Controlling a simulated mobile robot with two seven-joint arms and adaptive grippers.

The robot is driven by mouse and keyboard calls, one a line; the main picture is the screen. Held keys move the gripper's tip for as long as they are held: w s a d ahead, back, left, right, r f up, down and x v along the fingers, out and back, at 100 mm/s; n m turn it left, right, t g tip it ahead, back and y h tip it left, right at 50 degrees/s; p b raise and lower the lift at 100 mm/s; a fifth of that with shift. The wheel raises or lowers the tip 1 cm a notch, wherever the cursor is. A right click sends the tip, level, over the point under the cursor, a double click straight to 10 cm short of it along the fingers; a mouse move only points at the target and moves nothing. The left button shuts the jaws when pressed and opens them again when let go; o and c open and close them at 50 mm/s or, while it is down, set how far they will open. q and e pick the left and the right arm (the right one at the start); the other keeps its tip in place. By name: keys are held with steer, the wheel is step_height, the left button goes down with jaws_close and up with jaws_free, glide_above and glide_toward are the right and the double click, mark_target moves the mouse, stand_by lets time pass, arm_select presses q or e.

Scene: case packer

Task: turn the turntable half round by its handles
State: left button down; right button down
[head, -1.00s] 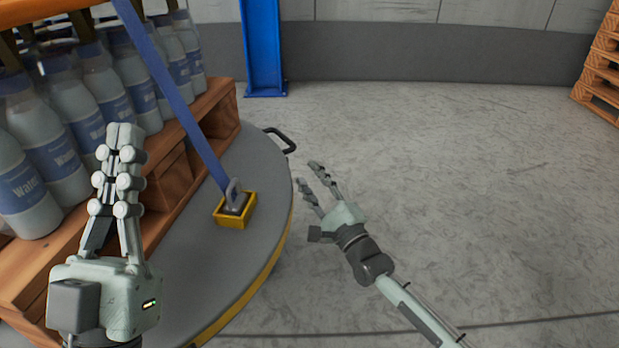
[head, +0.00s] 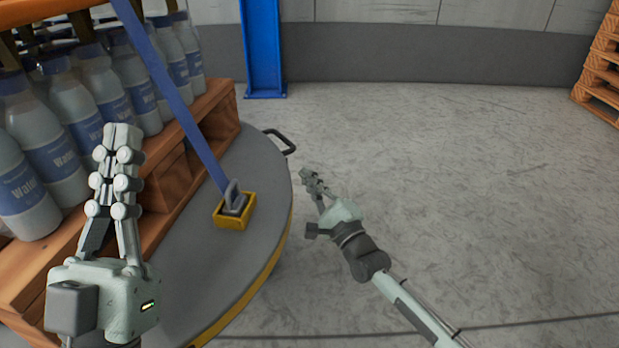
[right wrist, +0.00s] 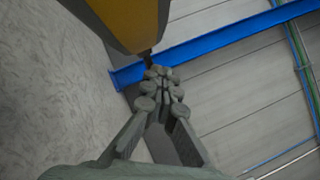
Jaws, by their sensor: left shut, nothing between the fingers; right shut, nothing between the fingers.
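The grey turntable (head: 215,262) with a yellow edge fills the lower left of the head view, and its underside and yellow edge (right wrist: 128,20) show at the top of the right wrist view. A dark handle (head: 284,143) sticks out from its rim at the far right side. My right gripper (head: 307,175) is shut and empty, just outside the rim and nearer than the handle, apart from it. In the right wrist view its fingertips (right wrist: 158,73) meet below the turntable edge. My left gripper (head: 122,132) is shut and empty, upright in front of the loaded pallet.
A wooden pallet (head: 172,178) with several water bottles (head: 97,80) stands on the turntable. A blue strap (head: 178,100) runs down to a yellow anchor block (head: 235,212). A blue post (head: 263,50) stands behind. The floor (head: 450,170) to the right is clear.

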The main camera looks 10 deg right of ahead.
steer(key=c, duration=1.5)
jaws_free()
steer(key=shift+c, duration=0.2)
steer(key=v, duration=1.2)
